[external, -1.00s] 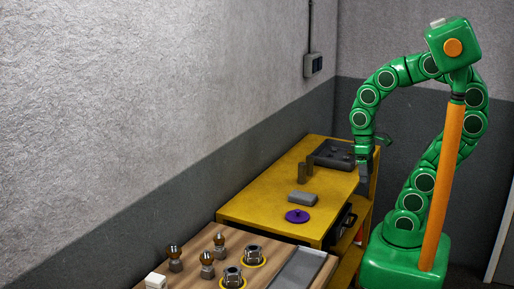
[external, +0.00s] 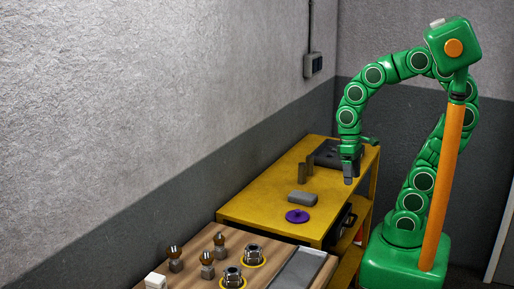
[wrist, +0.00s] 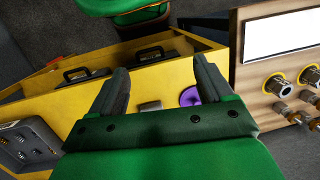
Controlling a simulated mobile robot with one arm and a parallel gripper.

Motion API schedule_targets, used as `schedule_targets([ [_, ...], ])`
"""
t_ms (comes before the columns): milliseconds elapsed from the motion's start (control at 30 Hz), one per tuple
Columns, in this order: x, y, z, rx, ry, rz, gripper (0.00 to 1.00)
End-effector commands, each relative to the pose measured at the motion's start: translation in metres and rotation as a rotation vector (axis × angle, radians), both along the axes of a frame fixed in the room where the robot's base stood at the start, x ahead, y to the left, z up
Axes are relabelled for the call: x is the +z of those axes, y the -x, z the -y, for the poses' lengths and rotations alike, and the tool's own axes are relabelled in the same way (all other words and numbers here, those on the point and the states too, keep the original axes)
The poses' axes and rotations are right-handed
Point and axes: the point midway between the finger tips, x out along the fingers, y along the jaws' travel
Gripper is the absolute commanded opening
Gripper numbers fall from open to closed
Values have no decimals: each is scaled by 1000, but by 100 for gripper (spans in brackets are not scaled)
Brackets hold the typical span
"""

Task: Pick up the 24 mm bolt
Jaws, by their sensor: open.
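My gripper (external: 349,181) is open and empty, pointing down over the far right part of the yellow table (external: 255,205). In the wrist view its two fingers (wrist: 160,68) stand wide apart with nothing between them. No part carries a readable size, so I cannot tell which one is the 24 mm bolt. Candidates are several brown-topped bolt-like parts (external: 207,266) on the wooden bench (external: 200,240), well away from my gripper. Small parts also sit in the dark tray (wrist: 30,140), partly hidden behind my gripper in the external view.
A grey block (external: 302,198) and a purple disc (external: 297,216) lie on the yellow table. Two metal fittings in yellow rings (external: 253,255) and a pale tray (external: 298,270) are on the bench. A wall runs along the left.

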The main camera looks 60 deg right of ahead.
Motion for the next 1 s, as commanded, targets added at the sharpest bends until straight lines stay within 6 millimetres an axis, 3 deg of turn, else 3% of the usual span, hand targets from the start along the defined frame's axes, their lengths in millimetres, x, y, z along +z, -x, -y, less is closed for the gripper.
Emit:
schedule_targets([
  [300, 5, -62, -83, -103, -182, -46, 80],
  [1000, 7, -180, -259, -447, -509, -295, 80],
])
